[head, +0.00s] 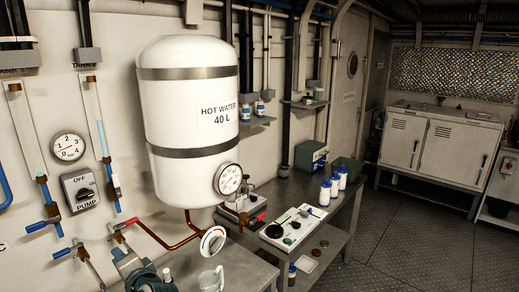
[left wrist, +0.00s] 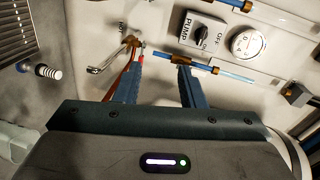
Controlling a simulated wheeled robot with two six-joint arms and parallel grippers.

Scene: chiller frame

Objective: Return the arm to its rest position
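My left gripper (left wrist: 163,64) shows in the left wrist view, with two blue fingers standing apart from a dark teal base. The gap between them is empty, with pale wall behind. My right gripper is not in view.
A white hot water tank (head: 190,110) hangs on the wall with a gauge (head: 228,179) and copper pipes. A white mug (head: 211,281) is below it. Bottles (head: 325,192) stand on the bench to the right. The floor (head: 430,245) at the right is clear.

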